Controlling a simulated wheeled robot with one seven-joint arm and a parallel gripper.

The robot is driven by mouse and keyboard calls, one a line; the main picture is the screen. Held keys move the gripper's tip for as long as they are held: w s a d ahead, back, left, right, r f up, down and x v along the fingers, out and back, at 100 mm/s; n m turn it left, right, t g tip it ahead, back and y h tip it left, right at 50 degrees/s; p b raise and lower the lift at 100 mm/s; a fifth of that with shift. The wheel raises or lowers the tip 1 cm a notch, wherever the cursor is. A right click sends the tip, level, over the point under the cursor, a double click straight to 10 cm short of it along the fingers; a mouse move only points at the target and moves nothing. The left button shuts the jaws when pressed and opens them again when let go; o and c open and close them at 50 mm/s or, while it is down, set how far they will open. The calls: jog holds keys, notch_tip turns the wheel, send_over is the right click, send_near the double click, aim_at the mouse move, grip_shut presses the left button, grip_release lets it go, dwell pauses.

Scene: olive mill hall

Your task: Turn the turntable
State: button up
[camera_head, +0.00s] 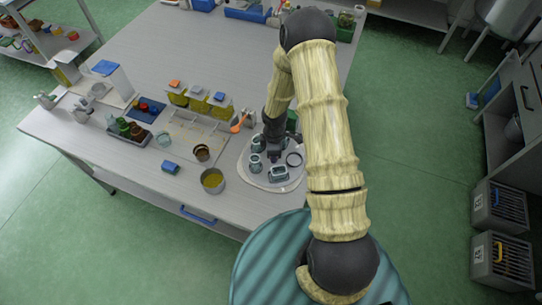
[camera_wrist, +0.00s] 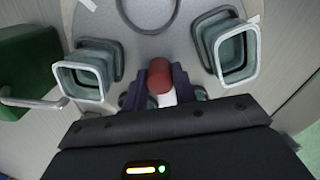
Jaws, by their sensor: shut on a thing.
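The turntable (camera_head: 264,183) is a pale round disc near the front right corner of the table. In the wrist view its grey top (camera_wrist: 170,45) fills the upper middle. Two square teal cups stand on it, one at the left (camera_wrist: 84,78) and one at the right (camera_wrist: 230,50), with a dark ring (camera_wrist: 148,8) between them. My gripper (camera_wrist: 160,88) is low over the disc, its dark fingers shut on a red knob (camera_wrist: 159,76) with a white part below. In the head view my gripper (camera_head: 274,152) reaches down among the cups; the knob is hidden there.
A round pot with yellow contents (camera_head: 213,181) and a blue block (camera_head: 170,168) stand left of the turntable. Yellow jars (camera_head: 198,99) and a dark tray of small pots (camera_head: 130,129) are farther left. The table's back middle is mostly clear. A green container (camera_wrist: 30,70) is close at left in the wrist view.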

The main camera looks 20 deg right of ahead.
dwell(0.7)
jog(key=o, duration=0.6)
jog(key=shift+o, duration=0.2)
notch_tip(320, 180, up, 8)
jog(key=p, duration=0.7)
jog(key=shift+r, duration=0.1)
